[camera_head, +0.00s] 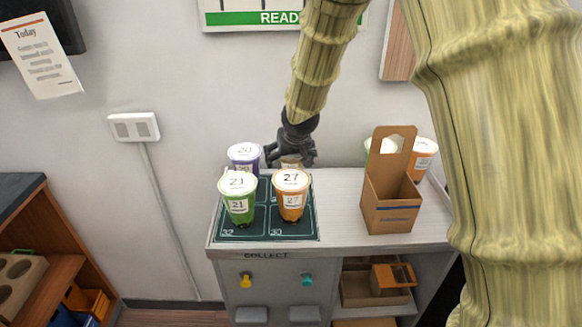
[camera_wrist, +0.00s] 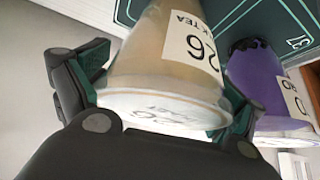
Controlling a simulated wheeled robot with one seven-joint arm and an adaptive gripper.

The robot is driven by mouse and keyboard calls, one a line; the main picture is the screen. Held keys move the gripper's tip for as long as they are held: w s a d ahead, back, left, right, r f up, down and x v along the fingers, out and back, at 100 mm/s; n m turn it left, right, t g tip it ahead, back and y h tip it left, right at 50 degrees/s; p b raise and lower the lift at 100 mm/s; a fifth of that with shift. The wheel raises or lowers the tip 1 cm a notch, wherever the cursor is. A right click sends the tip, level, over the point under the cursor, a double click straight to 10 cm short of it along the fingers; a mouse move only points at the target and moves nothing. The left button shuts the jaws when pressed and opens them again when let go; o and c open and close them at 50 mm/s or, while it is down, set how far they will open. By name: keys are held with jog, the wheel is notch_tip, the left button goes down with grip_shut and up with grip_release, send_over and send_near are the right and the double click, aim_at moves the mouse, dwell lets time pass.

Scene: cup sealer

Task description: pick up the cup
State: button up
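The cup labelled 26, a tan milk tea cup with a white lid, fills the middle of the wrist view (camera_wrist: 170,60). In the head view only a little of it (camera_head: 290,162) shows behind the front cups. My gripper (camera_head: 290,152) is at the back of the cup mat. In the wrist view its fingers (camera_wrist: 165,100) stand on both sides of cup 26 near the lid. Whether both pads touch the cup is not clear. The purple cup 20 (camera_head: 243,153) stands close by on the left; it also shows in the wrist view (camera_wrist: 258,85).
The green cup 21 (camera_head: 239,198) and orange cup 27 (camera_head: 291,197) stand in front on the dark mat (camera_head: 262,232). A cardboard carrier (camera_head: 391,200) stands to the right, with another orange cup (camera_head: 424,155) behind it. The wall is close behind.

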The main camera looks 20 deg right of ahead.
jog(key=shift+s, duration=0.1)
jog(key=c, duration=1)
